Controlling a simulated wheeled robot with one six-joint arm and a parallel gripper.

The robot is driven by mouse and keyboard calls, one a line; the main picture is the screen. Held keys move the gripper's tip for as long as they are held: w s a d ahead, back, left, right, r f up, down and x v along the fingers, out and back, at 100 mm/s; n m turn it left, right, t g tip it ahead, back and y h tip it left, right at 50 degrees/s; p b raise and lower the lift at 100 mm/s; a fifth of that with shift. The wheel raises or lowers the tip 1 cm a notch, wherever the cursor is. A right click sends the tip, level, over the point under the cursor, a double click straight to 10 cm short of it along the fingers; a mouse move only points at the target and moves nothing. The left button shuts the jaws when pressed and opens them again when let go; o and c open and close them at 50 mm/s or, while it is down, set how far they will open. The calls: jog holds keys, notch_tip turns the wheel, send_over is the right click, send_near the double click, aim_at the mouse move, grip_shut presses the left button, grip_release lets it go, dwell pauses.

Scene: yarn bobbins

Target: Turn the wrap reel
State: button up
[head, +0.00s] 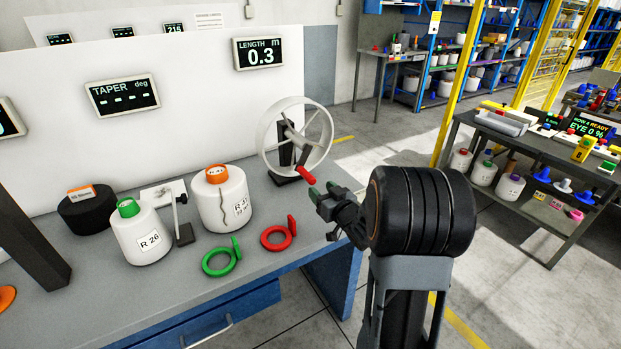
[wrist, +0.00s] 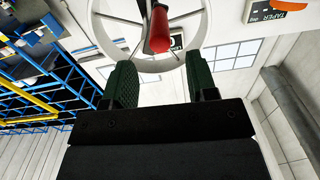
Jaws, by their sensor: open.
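The wrap reel (head: 328,138) is a white spoked wheel on a dark stand at the right end of the grey bench. Its red handle (head: 306,175) points down toward my gripper (head: 325,192). My gripper is open and empty, a short way to the right of the handle in the head view. In the wrist view the red handle (wrist: 157,32) shows ahead, between the lines of the two green-padded fingers (wrist: 160,75). The reel's white rim (wrist: 112,58) shows behind it. I cannot tell the exact gap between fingertips and handle.
The bench (head: 150,285) also holds a bobbin with an orange top (head: 222,205), a bobbin with a green top (head: 142,240), a green ring (head: 218,263) and a red ring (head: 275,238). A length display (head: 258,53) reads 0.3 m. A side table (head: 530,145) stands right.

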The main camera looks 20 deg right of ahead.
aim_at(314, 182)
jog(key=shift+w+a+p, duration=0.2)
jog(key=shift+w+a, duration=0.05)
jog(key=shift+w, duration=1.55)
jog(key=shift+w+a+p, duration=0.2)
jog(key=shift+w, duration=1.55)
grip_shut()
